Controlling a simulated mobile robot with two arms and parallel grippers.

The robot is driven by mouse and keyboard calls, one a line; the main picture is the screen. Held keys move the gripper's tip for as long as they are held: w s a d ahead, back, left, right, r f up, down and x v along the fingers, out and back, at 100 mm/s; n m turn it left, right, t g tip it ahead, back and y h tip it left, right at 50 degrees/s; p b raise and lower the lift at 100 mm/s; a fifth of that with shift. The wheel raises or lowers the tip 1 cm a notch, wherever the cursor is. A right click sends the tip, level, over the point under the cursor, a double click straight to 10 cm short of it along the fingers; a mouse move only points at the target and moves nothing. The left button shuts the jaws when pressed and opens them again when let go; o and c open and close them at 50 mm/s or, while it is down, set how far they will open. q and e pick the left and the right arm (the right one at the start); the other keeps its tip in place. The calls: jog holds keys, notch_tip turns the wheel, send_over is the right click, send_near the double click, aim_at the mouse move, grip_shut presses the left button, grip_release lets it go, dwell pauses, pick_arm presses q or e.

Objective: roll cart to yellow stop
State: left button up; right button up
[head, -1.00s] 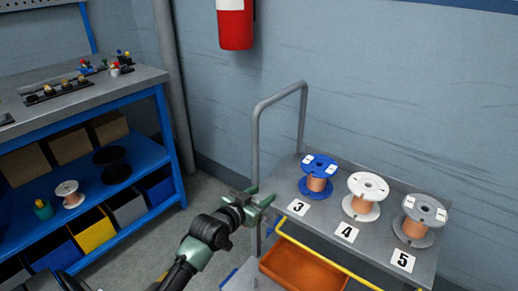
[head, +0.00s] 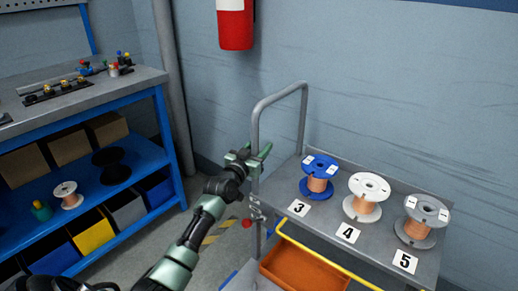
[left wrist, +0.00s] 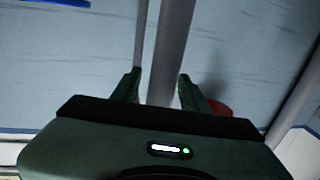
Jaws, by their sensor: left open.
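The grey cart (head: 278,208) stands against the wall, with a tubular handle frame (head: 280,97) at its left end. My left gripper (head: 258,154) is open at the near upright of that frame. In the left wrist view, the upright (left wrist: 171,45) runs between the two spread fingers (left wrist: 158,88). I cannot tell whether either finger touches it. A yellow and dark striped floor marking (head: 214,232) shows partly behind my left arm; I cannot make out a separate yellow stop. My right gripper is not in view.
A blue spool (head: 318,178), a white spool (head: 366,196) and a grey spool (head: 421,220) stand on the cart top above labels 3, 4 and 5. An orange bin (head: 305,272) is below. A blue workbench (head: 165,130) stands left. A red extinguisher (head: 235,25) hangs above.

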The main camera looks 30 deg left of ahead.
pick_arm(q)
grip_shut()
dwell(1.4)
